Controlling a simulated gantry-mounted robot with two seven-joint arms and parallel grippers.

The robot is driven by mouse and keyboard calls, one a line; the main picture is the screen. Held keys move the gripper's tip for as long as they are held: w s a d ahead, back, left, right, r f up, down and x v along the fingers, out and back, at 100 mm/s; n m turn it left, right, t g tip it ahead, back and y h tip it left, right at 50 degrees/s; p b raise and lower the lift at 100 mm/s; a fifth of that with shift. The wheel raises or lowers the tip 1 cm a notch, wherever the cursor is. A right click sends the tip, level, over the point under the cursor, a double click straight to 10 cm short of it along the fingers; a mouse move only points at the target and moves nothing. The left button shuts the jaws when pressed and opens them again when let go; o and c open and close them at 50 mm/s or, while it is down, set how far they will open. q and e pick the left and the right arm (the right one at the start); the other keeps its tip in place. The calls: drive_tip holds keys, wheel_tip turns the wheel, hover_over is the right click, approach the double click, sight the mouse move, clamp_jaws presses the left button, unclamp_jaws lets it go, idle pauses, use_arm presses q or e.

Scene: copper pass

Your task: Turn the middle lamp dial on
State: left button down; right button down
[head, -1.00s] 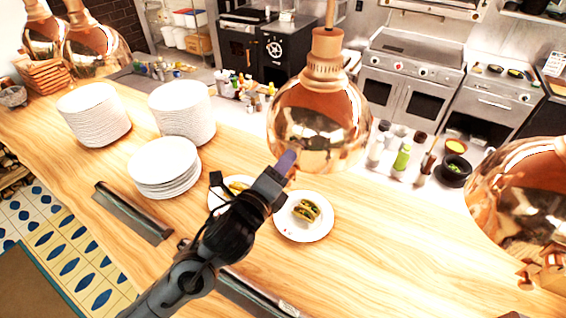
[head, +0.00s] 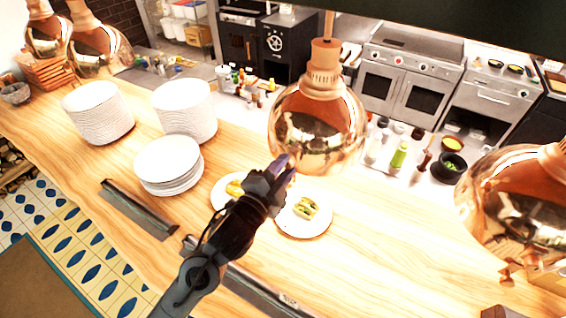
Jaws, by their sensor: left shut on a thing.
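The middle copper lamp (head: 335,115) hangs over the wooden counter, with a shiny round shade. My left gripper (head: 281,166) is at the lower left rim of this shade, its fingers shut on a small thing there. That thing is hidden by the fingers; it sits where the middle lamp's dial would be, but I cannot see the dial itself. A similar dial (head: 508,271) shows at the lower left rim of the right lamp (head: 505,205). My right gripper is not in view.
Two plates of food, the right one (head: 303,228) clearer, lie below the gripper. Stacks of white plates (head: 97,112) stand on the left of the counter (head: 420,255). More copper lamps (head: 100,52) hang at the upper left. Bottles (head: 398,155) stand behind the middle lamp.

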use_arm(q)
drive_tip(key=shift+n+p, duration=0.9)
drive_tip(key=shift+n, duration=0.7)
drive_tip(key=c, duration=0.9)
unclamp_jaws()
drive_tip(key=shift+o, duration=0.2)
drive_tip(key=b+v, duration=0.3)
drive_tip(key=v, duration=0.7)
drive_tip(key=shift+s+a, duration=0.2)
drive_tip(key=shift+s, duration=0.15)
